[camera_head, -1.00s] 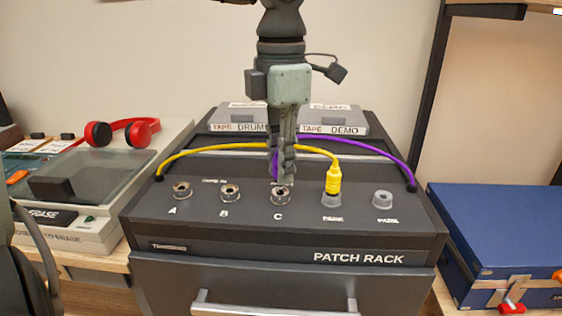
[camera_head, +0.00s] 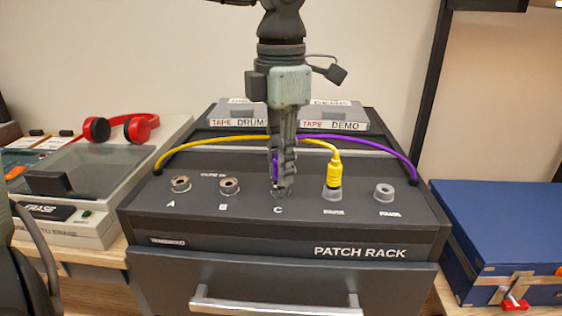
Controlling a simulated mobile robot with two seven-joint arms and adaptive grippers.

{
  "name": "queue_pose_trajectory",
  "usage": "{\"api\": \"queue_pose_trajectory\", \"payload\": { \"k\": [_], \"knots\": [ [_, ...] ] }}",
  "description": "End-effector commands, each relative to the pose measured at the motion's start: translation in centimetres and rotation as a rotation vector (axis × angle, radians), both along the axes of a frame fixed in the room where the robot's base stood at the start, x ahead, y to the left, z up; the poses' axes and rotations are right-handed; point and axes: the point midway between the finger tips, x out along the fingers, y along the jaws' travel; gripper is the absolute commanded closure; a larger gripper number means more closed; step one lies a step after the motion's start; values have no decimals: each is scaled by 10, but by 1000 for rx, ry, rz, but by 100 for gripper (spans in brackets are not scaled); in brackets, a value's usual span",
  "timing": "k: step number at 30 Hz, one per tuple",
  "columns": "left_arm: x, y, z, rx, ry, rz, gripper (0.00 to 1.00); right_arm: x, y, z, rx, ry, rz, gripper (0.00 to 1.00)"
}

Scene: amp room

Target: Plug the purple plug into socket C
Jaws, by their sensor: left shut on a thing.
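My left gripper (camera_head: 281,188) points straight down over the patch rack (camera_head: 190,228) and is shut on the purple plug (camera_head: 275,166). Only a sliver of the plug shows between the fingers. Its purple cable (camera_head: 385,148) arcs off to the rack's right side. The fingertips are at socket C, above the label C (camera_head: 277,210), and hide most of that socket. I cannot tell how far the plug is in it. Sockets A (camera_head: 180,184) and B (camera_head: 229,187) are empty. My right gripper is not in view.
A yellow plug (camera_head: 334,172) stands upright in the left park socket, close right of the gripper. The right park socket (camera_head: 384,193) is empty. Tape boxes (camera_head: 335,117) lie behind. Red headphones (camera_head: 138,130) are at left, a blue case (camera_head: 500,235) at right.

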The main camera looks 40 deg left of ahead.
Motion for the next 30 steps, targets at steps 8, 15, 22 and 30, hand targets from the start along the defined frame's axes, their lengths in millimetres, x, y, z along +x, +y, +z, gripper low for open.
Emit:
{"api": "queue_pose_trajectory", "payload": {
  "k": [8, 15, 22, 30],
  "knots": [
    [0, 0, -5, -1, -1, 0, 80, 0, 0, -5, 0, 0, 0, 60],
    [0, 0, -5, 0, 0, 0, 58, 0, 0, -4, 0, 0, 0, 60],
    [0, 0, -4, 0, 0, 0, 58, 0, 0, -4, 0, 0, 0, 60],
    [1, 0, 31, 1, -5, 1, 58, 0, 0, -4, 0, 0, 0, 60]
  ]
}}
